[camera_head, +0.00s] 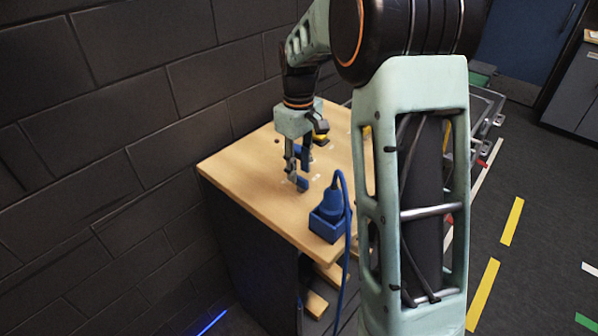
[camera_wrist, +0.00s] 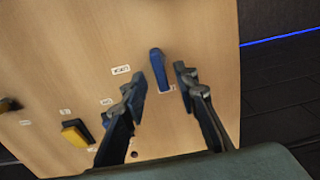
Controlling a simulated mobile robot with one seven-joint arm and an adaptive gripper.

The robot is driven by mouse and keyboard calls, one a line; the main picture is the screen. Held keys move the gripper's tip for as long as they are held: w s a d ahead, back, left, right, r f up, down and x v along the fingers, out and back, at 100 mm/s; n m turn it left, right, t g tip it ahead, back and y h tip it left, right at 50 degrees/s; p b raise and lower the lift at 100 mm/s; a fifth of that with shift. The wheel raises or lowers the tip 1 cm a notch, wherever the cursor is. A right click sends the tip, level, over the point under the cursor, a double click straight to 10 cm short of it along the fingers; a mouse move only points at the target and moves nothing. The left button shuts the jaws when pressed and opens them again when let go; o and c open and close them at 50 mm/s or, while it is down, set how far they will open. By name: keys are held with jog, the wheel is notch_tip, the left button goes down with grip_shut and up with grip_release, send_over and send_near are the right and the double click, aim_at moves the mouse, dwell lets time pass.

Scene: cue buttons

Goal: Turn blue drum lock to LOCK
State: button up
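The blue drum lock (camera_wrist: 157,66) shows as a narrow blue handle on the wooden tabletop in the wrist view. White labels lie beside it, one to its left (camera_wrist: 121,70) and one by its lower end (camera_wrist: 166,89); their words are too small to read surely. In the head view a blue part of the lock (camera_head: 302,184) shows low by the fingertips. My gripper (camera_wrist: 160,79) is open, with its fingertips on either side of the handle's lower end and a gap to each side. It also shows in the head view (camera_head: 296,178), pointing down at the tabletop.
A blue plug (camera_head: 333,204) stands in a blue box (camera_head: 328,226) at the table's near corner, its cable hanging over the edge. A yellow-and-black control (camera_wrist: 76,133) sits on the tabletop (camera_head: 250,160) away from the lock. A dark brick wall (camera_head: 120,120) runs along the left.

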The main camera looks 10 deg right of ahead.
jog(key=shift+f, duration=1)
jog(key=shift+c, duration=0.3)
grip_shut()
